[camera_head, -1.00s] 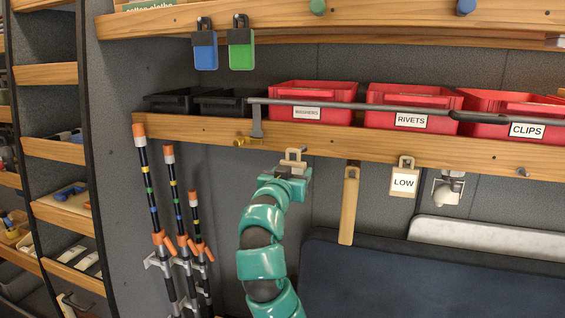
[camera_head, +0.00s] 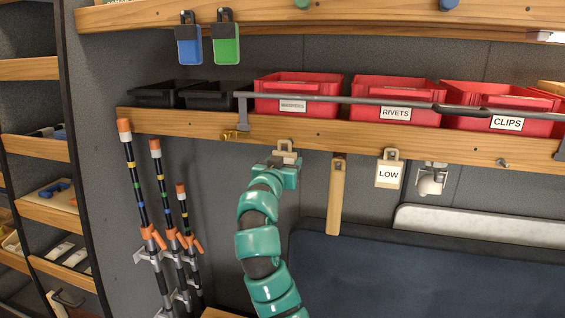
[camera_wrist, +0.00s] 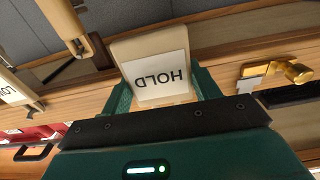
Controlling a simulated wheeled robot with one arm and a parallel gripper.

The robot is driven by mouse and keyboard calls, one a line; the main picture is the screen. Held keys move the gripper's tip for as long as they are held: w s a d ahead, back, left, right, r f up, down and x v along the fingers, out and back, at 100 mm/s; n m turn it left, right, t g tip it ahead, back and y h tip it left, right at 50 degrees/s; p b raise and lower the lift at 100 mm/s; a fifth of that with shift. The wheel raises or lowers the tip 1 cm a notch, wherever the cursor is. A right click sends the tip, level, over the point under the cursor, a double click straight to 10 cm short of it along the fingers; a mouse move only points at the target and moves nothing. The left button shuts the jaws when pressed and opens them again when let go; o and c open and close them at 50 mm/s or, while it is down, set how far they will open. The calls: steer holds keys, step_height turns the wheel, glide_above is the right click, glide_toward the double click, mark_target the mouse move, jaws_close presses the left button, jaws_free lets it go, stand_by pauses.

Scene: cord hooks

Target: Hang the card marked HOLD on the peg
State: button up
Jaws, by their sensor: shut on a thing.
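The card marked HOLD (camera_wrist: 157,78) is pale, with a white label that reads upside down in the wrist view. My gripper (camera_wrist: 160,100) is shut on it. In the head view my gripper (camera_head: 284,166) is just below the front edge of the shelf, with the beige top of the card (camera_head: 287,146) showing above it. A small grey peg (camera_head: 503,163) sticks out of the shelf front at the right, with nothing on it. A brass hook (camera_head: 236,134) is to the left of my gripper; it also shows in the wrist view (camera_wrist: 292,71).
A wooden strip (camera_head: 337,200), a LOW card (camera_head: 388,174) and a white item (camera_head: 431,181) hang right of my gripper. A grey rail (camera_head: 345,99) runs before red bins (camera_head: 395,92). Striped poles (camera_head: 137,185) stand left. A dark panel (camera_head: 430,275) is below right.

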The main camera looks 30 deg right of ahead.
steer(key=shift+p+x, duration=1)
steer(key=shift+x, duration=0.65)
steer(key=shift+w+f+b, duration=0.1)
steer(key=shift+f+b, duration=0.25)
steer(key=shift+b, duration=0.1)
steer(key=shift+w+d+f+b, duration=0.15)
steer(key=shift+w+d+b, duration=0.2)
steer(key=shift+b, duration=0.65)
steer(key=shift+d, duration=0.1)
steer(key=o, duration=1.1)
steer(key=shift+c, duration=0.2)
